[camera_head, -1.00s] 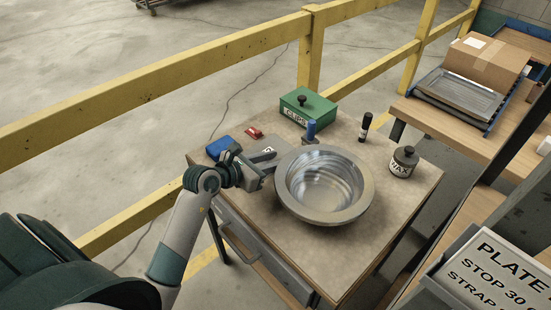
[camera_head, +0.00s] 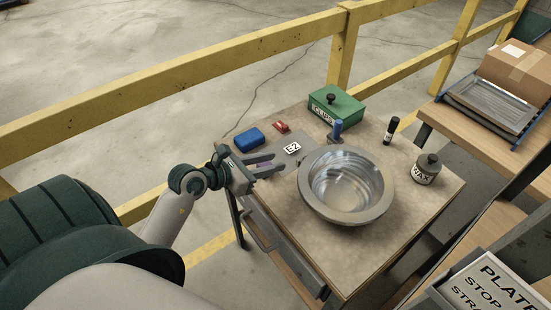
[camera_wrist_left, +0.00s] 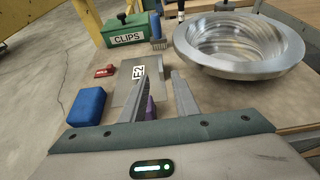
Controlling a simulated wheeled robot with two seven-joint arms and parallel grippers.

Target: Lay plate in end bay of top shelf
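A flat grey plate with a white E2 label (camera_head: 293,148) lies on the small table, left of the metal bowl. In the left wrist view the plate (camera_wrist_left: 121,93) lies just beyond my fingers, its near part partly hidden by them. My left gripper (camera_head: 277,166) is at the table's left edge, beside the plate's near side. Its two fingers (camera_wrist_left: 164,80) are apart, with no held object visible. A small purple item shows between them, partly hidden. My right gripper is out of view. The top shelf's end bay cannot be made out.
A wide metal bowl (camera_head: 345,187) fills the table's middle. A blue block (camera_head: 249,140), red item (camera_head: 282,126), green CLIPS box (camera_head: 336,106), blue-handled brush (camera_head: 336,130), black marker (camera_head: 390,130) and WAX jar (camera_head: 426,170) stand around it. A rack with a PLATE sign (camera_head: 495,285) is at right.

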